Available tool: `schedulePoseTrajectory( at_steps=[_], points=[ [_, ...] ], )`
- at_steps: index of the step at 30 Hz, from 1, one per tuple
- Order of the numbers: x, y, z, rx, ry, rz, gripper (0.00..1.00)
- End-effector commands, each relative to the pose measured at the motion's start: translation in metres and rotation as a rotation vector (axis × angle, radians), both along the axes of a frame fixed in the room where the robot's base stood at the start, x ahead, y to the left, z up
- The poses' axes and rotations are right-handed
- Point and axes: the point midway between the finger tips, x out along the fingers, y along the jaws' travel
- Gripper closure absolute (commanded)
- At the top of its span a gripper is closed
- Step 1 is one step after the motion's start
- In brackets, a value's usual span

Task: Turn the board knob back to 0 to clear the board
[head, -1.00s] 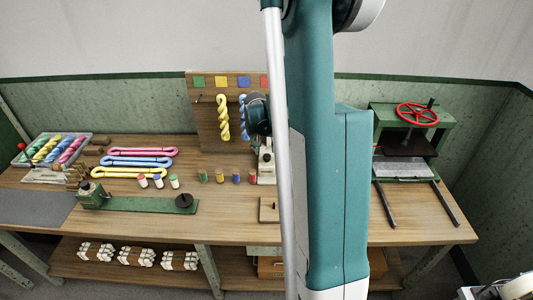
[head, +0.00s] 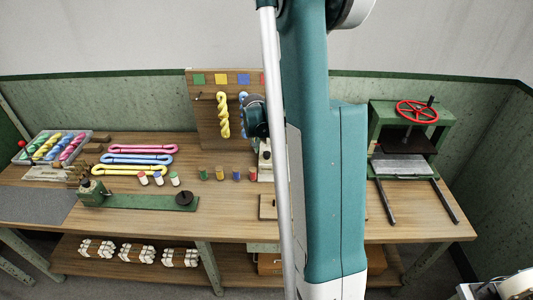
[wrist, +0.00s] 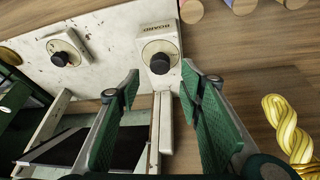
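The board knob (wrist: 160,62) is a black knob on a pale dial plate under the word BOARD, on a worn white panel (wrist: 110,45) in the wrist view. Its setting is too small to read. My gripper (wrist: 160,75) is open, its two green-padded fingers reaching toward the knob, one tip on either side in the picture. Nothing is between the pads, and I cannot tell how far the tips are from the knob. In the head view my arm hides the knob and the fingers; part of the white machine (head: 265,160) shows beside it.
A second black knob (wrist: 67,58) is on the same panel to the left. Several coloured spools (head: 220,173) stand left of the machine. A press with a red handwheel (head: 416,110) stands right of my arm.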

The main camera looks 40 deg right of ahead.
Motion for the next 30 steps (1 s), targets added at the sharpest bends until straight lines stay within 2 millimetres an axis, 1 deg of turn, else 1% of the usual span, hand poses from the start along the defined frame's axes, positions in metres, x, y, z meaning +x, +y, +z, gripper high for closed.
schedulePoseTrajectory(
  at_steps=[12, 18, 24, 30],
  points=[
    [0.007, -0.014, -0.036, 0.0, 0.0, -0.001, 0.63],
    [0.01, -0.019, -0.05, 0.0, 0.0, 0.0, 0.63],
    [0.012, -0.021, -0.057, 0.0, 0.0, 0.0, 0.63],
    [0.012, -0.022, -0.059, 0.0, 0.0, 0.0, 0.63]
  ],
)
